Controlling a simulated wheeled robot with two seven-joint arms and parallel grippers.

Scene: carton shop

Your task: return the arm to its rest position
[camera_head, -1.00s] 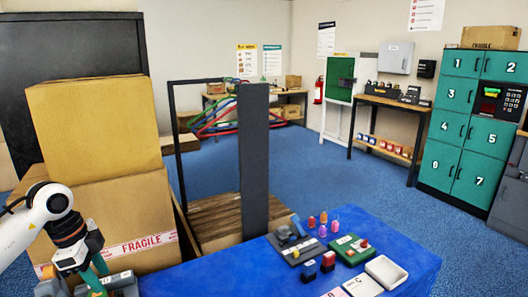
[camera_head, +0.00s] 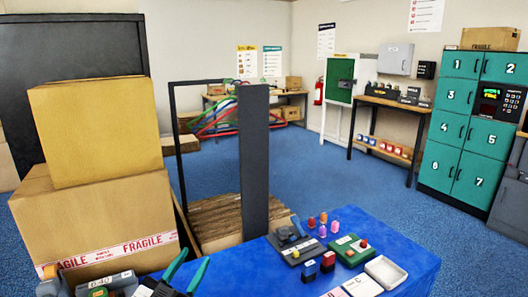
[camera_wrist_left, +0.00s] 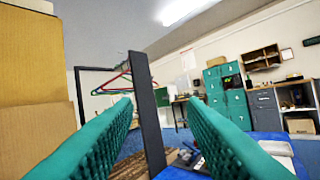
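My left gripper (camera_head: 189,270) shows at the bottom edge of the head view, with two teal fingers apart and nothing between them. In the left wrist view its teal fingers (camera_wrist_left: 160,130) stand wide apart, with the room seen through the gap. It is left of the blue table's small items and in front of the cartons. Most of the left arm is below the picture. My right gripper does not show in any view.
Two stacked cartons, the upper (camera_head: 95,128) and the lower one with FRAGILE tape (camera_head: 95,215), stand at the left. A dark upright post (camera_head: 254,165) stands mid-picture. The blue table (camera_head: 405,262) holds small blocks and a white tray (camera_head: 386,271). Open blue floor lies beyond.

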